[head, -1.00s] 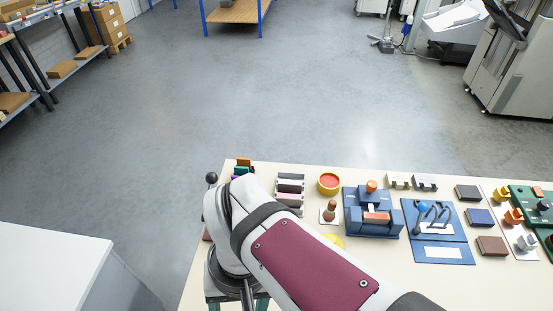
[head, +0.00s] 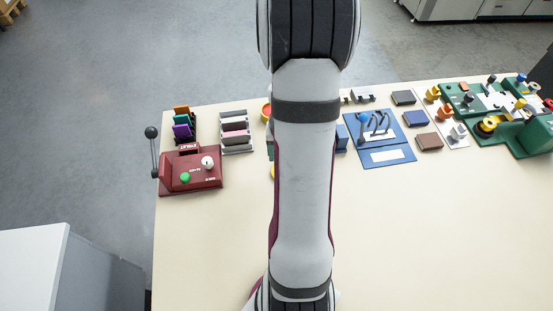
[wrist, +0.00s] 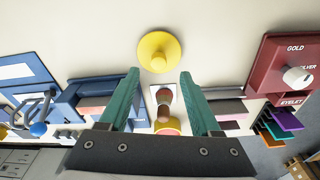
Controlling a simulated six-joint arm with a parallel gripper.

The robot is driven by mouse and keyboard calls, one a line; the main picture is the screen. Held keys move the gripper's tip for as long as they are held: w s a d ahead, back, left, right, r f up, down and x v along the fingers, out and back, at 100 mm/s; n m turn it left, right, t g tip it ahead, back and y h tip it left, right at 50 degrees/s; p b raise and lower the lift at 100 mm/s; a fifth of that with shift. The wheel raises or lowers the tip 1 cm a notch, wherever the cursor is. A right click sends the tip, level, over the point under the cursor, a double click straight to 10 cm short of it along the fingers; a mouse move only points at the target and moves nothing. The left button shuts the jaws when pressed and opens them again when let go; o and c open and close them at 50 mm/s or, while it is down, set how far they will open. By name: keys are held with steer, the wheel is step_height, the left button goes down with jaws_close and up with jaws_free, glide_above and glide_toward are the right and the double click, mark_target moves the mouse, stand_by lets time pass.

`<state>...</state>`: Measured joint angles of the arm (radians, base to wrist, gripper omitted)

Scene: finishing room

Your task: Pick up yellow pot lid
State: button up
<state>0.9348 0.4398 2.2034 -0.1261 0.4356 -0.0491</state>
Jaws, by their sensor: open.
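The yellow pot lid (wrist: 158,52), a round disc with a small knob, lies on the pale table in the wrist view. In the head view only a sliver of it (head: 272,172) shows beside my arm. My gripper (wrist: 160,72) is open, its two teal fingers apart with nothing between the tips. The lid appears just past the fingertips, roughly centred between them. The yellow pot with red inside (wrist: 172,124) is between the finger bases in the wrist view, partly hidden by my gripper. My arm hides my gripper in the head view.
A wooden-handled stamp (wrist: 164,97) stands between lid and pot. A blue fixture (wrist: 92,92) is to the left and a dark red lever box (head: 190,172) to the right in the wrist view. The table's front half (head: 420,240) is clear.

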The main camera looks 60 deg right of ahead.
step_height(320, 180, down, 4)
steer(key=shift+s+d+r, duration=0.1)
jaws_close()
